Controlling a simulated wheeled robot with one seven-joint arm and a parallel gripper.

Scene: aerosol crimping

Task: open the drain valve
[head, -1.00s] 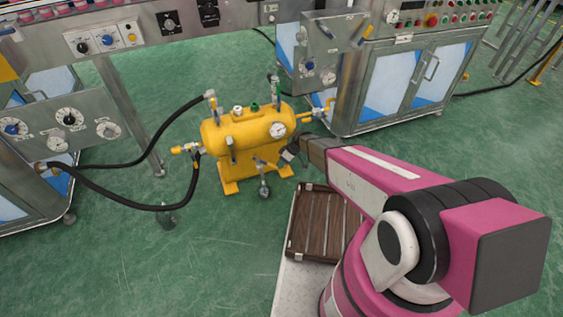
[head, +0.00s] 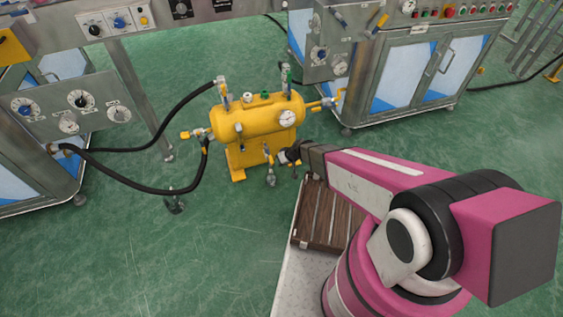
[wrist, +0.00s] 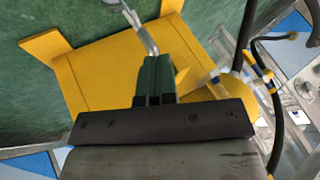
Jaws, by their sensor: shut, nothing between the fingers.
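The yellow tank (head: 255,122) stands on the green floor beyond my arm. Under its front hangs the drain valve (head: 268,154), a small fitting with a yellow part and a grey pipe end below. My gripper (head: 284,156) is shut and empty, just right of the valve in the head view. In the wrist view my gripper (wrist: 155,62) shows dark green fingers together. A silver rod-like piece (wrist: 139,32), perhaps part of the valve, runs up to the fingertips. I cannot tell whether they touch it. The yellow tank support (wrist: 95,75) lies behind.
Black hoses (head: 130,183) run from the tank to the left cabinet (head: 75,115). A gauge (head: 287,118) sits on the tank front. A glass-door cabinet (head: 405,75) stands behind right. A brown slatted platform (head: 318,222) lies under my arm. Floor at front left is clear.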

